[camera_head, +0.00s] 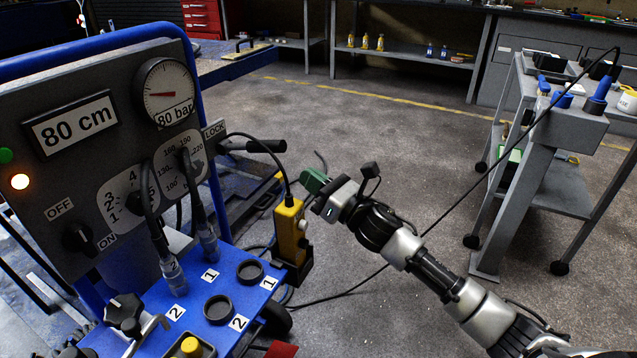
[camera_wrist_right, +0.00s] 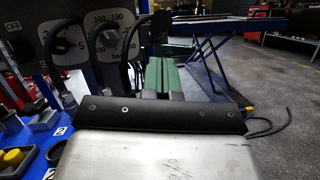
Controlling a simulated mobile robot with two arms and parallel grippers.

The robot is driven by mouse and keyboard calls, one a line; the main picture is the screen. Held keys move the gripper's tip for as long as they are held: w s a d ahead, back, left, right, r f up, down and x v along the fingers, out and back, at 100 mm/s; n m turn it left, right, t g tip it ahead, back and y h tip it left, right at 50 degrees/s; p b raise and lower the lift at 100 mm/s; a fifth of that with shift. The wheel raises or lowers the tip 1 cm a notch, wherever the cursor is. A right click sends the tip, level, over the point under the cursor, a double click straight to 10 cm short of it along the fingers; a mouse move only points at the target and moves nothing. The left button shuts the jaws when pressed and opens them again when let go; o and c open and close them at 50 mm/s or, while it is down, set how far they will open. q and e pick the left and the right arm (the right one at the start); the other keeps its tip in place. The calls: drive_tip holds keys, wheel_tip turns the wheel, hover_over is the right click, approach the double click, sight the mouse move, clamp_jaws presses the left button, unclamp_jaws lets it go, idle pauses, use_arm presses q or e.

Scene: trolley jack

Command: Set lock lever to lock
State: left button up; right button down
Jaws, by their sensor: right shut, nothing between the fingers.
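The lock lever (camera_head: 262,146) has a black grip and sticks out to the right from the side of the grey control panel (camera_head: 65,170). The LOCK label (camera_head: 214,130) is beside its base. My right gripper (camera_head: 313,181) has green fingers and is shut and empty. It is apart from the lever, to the right and lower in the picture, just above the yellow pendant. In the right wrist view the green fingers (camera_wrist_right: 168,76) are together, beside the panel's dial. My left gripper is in neither view.
Cables loop in front of the panel above the blue shelf (camera_head: 225,285). A grey trolley (camera_head: 548,130) with tools stands at the right. The floor between is mostly clear.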

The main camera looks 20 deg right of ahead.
drive_tip(key=x, duration=0.5)
drive_tip(key=shift+w+a+r, duration=0.1)
drive_tip(key=shift+w+a, duration=0.1)
drive_tip(key=shift+w, duration=0.15)
